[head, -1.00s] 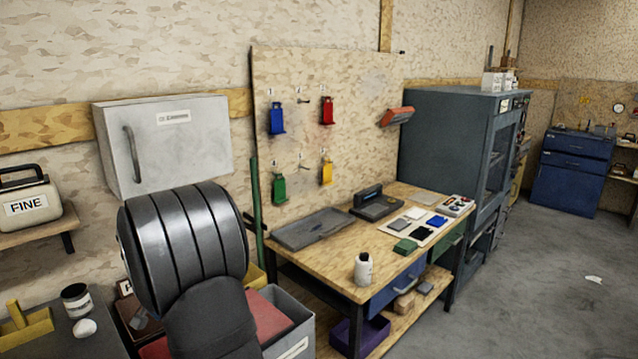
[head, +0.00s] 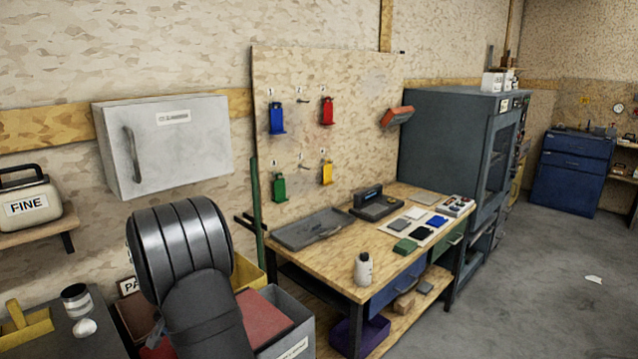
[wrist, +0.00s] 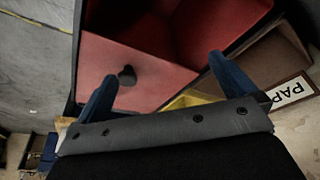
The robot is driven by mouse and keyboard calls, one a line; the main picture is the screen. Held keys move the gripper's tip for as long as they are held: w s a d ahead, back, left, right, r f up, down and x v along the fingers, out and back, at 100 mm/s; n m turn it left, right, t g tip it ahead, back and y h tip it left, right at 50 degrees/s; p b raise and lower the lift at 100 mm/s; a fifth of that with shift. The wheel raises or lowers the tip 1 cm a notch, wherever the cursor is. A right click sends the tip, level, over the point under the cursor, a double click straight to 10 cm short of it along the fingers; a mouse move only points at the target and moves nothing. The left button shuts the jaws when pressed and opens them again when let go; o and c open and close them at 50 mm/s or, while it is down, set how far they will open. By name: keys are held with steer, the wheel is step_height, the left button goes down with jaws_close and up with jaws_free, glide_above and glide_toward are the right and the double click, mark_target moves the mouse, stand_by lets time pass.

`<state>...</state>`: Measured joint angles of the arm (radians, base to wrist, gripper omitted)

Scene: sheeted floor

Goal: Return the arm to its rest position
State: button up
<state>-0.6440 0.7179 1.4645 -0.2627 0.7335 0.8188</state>
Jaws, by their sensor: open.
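My gripper (wrist: 161,85) shows in the wrist view with its two blue fingers spread wide apart. Nothing is held between them. Beyond them is a red-lined bin (wrist: 135,72) with a dark round knob-like thing on its red face. In the head view my dark, ribbed arm rises at the lower left, in front of the wall cabinet's lower edge and the bins. My gripper's fingers cannot be made out in the head view.
A grey bin with a red top (head: 270,322) stands right beside my arm. A workbench (head: 330,275) with a white bottle (head: 363,270) is to the right. A grey wall cabinet (head: 165,145) hangs above. A sign (wrist: 292,91) lies near the gripper. Open floor (head: 545,270) is far right.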

steer(key=w+d+r+m, duration=0.1)
steer(key=w+d+r, duration=0.1)
steer(key=d, duration=0.8)
steer(key=w+d+r+m, duration=0.1)
steer(key=w+d, duration=0.1)
steer(key=d, duration=0.7)
steer(key=w+d+r+m, duration=0.1)
steer(key=w+d+r, duration=0.1)
steer(key=d, duration=0.8)
steer(key=s+d+f+n, duration=0.1)
steer(key=s+d+f, duration=0.1)
steer(key=s+f, duration=0.2)
steer(key=s+d+f+n, duration=0.2)
steer(key=s+d+f, duration=0.1)
steer(key=f, duration=0.8)
steer(key=shift+s+f, duration=0.2)
steer(key=shift+s, duration=0.5)
